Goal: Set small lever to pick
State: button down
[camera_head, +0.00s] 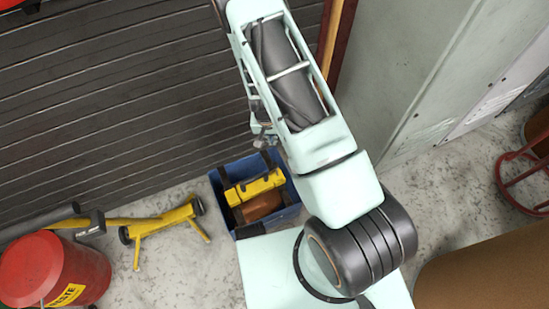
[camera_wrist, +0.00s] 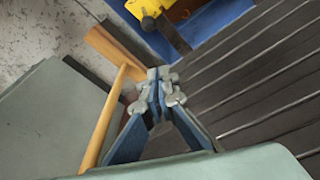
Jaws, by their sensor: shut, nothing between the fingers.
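I cannot make out a small lever or any pick marking in either view. My gripper (camera_wrist: 158,82) is in the middle of the wrist view. Its blue fingers meet at the grey tips, and it is shut and empty. Behind the tips lie the dark ribbed wall and a wooden pole. No lever touches the fingers that I can see. In the head view my arm covers part of the wall and bin area.
A blue bin (camera_head: 243,229) holding a yellow tool (camera_head: 254,187) stands on the floor by the ribbed wall (camera_head: 110,110). A red drum (camera_head: 50,265) and yellow stand (camera_head: 163,222) are left. A pale cabinet (camera_head: 400,70) stands right. A wooden pole (camera_wrist: 104,118) is close beside my gripper.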

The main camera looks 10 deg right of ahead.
aim_at(276, 168)
jog(key=shift+w+d+f+m, duration=0.3)
jog(key=shift+w+d+f, duration=0.1)
jog(key=shift+f, duration=0.25)
notch_tip(276, 168, down, 9)
jog(key=s+b, duration=0.2)
jog(key=b, duration=0.2)
